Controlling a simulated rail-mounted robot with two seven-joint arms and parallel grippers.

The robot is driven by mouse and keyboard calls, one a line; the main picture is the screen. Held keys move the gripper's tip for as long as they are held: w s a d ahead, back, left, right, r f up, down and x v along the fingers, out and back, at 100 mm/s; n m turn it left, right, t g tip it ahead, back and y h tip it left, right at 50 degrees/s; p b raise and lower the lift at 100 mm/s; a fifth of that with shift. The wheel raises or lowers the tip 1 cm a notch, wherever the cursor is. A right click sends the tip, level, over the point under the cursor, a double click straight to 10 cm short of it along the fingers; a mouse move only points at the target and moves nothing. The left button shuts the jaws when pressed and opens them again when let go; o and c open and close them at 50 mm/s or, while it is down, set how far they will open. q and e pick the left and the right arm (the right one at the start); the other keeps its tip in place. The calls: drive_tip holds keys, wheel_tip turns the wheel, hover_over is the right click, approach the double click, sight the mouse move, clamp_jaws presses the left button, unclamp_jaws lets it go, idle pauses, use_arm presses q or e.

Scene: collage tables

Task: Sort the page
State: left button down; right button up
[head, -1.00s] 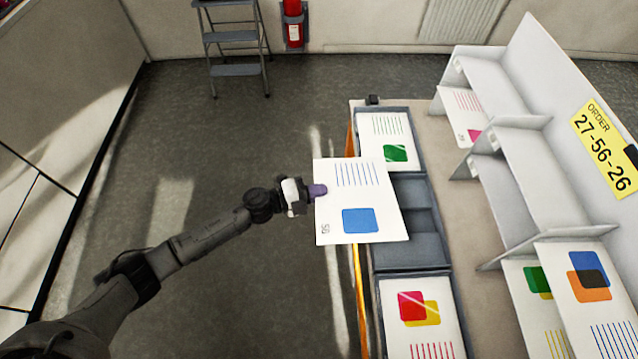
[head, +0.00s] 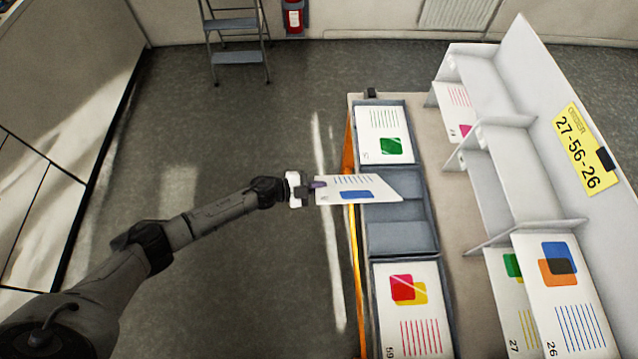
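My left gripper (head: 315,185) is shut on the left edge of a white page with a blue square and blue lines (head: 370,187). The page is held in the air, tilted and seen foreshortened, over the left edge of the grey trays; its number cannot be read now. A white rack (head: 510,160) stands at the right. Its far bay holds a page with a pink shape (head: 457,103). Its middle bay looks empty. At its near end stand page 27 (head: 512,300) and page 26 (head: 567,305), which partly covers it. My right gripper is out of view.
A yellow sign (head: 585,147) on the rack reads ORDER 27-56-26. The far tray holds a green-square page (head: 383,130), the near tray a red-and-yellow page (head: 412,312). The middle tray (head: 400,238) shows bare. A stepladder (head: 237,45) stands far off.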

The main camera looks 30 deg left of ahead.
use_arm(q)
drive_tip(key=r+n+g+p, duration=0.1)
drive_tip(key=n+p, duration=0.1)
drive_tip(key=shift+w+n+p, duration=0.1)
drive_tip(key=shift+n+p, duration=0.2)
drive_tip(key=shift+p, duration=0.05)
drive_tip(key=shift+f+n+g+h+p, duration=0.15)
drive_tip(key=shift+n+g+p, duration=0.1)
drive_tip(key=shift+n, duration=0.35)
drive_tip(key=shift+f+n+g+h+p, duration=0.15)
drive_tip(key=shift+n+g, duration=0.1)
drive_tip(key=shift+n, duration=0.35)
drive_tip(key=shift+f+n, duration=0.1)
drive_tip(key=shift+n, duration=0.5)
drive_tip(key=shift+g, duration=0.3)
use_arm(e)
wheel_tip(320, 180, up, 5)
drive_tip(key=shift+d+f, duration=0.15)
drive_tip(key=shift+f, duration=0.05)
use_arm(q)
drive_tip(key=shift+n+g+h, duration=0.4)
drive_tip(key=shift+n, duration=0.7)
drive_tip(key=n+g+b, duration=0.1)
drive_tip(key=n, duration=0.2)
drive_tip(key=shift+f+h, duration=0.1)
drive_tip(key=shift+h, duration=0.3)
drive_tip(key=shift+n+h, duration=0.3)
drive_tip(key=shift+n, duration=0.8)
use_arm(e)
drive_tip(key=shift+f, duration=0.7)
